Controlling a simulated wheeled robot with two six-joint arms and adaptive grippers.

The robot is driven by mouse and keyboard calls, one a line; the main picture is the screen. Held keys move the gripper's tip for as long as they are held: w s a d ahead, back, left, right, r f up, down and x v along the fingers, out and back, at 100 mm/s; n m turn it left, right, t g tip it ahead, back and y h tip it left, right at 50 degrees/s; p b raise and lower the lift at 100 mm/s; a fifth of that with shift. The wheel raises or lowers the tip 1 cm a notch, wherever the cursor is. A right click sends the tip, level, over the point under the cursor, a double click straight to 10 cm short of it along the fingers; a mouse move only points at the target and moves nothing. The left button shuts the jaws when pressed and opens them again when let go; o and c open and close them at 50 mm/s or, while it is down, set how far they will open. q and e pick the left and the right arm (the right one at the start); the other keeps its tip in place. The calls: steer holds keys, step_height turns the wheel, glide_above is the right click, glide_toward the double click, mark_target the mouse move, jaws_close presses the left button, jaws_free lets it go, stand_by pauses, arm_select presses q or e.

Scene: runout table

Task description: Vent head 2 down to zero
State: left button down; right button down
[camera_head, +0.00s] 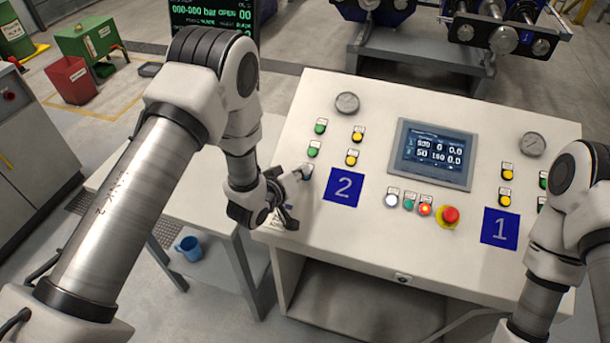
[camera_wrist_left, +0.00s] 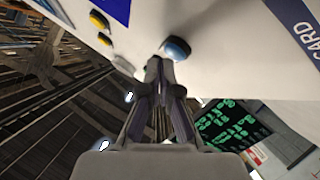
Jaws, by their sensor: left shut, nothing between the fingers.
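In the left wrist view the closed fingers (camera_wrist_left: 160,66) point at a round blue button (camera_wrist_left: 177,48). The tips are very near it; I cannot tell whether they touch. My right gripper is out of view.
A display (camera_head: 432,153) shows readings at the console's middle, with a red emergency button (camera_head: 450,216) below it. A blue mug (camera_head: 189,248) stands on the low shelf at left.

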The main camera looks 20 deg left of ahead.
arm_select(q)
steer(key=shift+w+f+b, duration=0.2)
steer(key=shift+f+b, duration=0.15)
steer(key=shift+f, duration=0.15)
stand_by(0.6)
steer(key=shift+r, duration=0.1)
stand_by(1.0)
steer(key=shift+s+r+p, duration=0.35)
steer(key=shift+r+p, duration=0.25)
steer(key=shift+r, duration=0.15)
steer(key=shift+r+p, duration=0.3)
steer(key=shift+p, duration=0.05)
steer(key=r+p, duration=0.1)
steer(key=s+r+p, duration=0.1)
steer(key=s+r, duration=0.1)
steer(key=r, duration=0.1)
steer(key=shift+p, duration=0.4)
